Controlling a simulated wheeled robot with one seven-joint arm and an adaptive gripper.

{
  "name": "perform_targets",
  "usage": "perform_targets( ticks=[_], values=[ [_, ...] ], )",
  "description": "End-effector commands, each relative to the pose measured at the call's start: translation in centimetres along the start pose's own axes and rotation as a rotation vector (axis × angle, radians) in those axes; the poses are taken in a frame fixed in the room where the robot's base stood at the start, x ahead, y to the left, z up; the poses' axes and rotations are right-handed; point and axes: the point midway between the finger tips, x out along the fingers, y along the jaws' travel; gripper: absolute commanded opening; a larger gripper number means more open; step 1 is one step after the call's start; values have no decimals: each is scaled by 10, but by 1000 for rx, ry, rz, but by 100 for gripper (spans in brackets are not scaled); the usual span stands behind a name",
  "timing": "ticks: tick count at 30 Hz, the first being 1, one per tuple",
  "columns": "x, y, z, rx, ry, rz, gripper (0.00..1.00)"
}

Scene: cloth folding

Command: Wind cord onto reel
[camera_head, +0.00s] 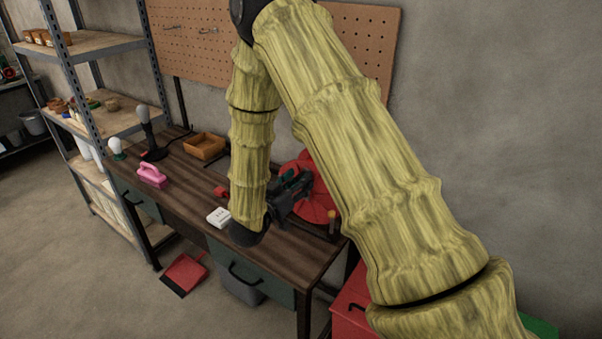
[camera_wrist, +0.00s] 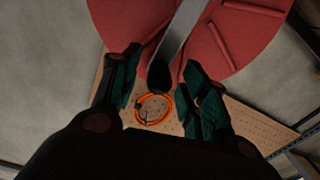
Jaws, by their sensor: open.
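The red reel (camera_head: 318,205) stands on the right end of the workbench, partly hidden behind my arm. In the wrist view its red disc (camera_wrist: 245,35) fills the top, with a grey crank bar (camera_wrist: 183,32) running down across it to a black knob (camera_wrist: 159,76). My gripper (camera_head: 290,187) is beside the reel. In the wrist view my gripper (camera_wrist: 162,90) is open, its dark green finger pads on either side of the knob; I cannot tell if they touch it. An orange coil of cord (camera_wrist: 140,115) shows beyond the fingers, against the pegboard.
A pegboard (camera_head: 200,50) is behind. A red chest (camera_head: 350,315) stands at the bench's right. A metal shelf (camera_head: 95,45) is left.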

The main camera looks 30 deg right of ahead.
Motion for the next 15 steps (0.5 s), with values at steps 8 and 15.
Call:
perform_targets(
  ticks=[8, 15],
  values=[
    [22, -1, -1, 0, -1, -2, 44],
    [24, -2, 0, 1, 0, -3, 44]
  ],
)
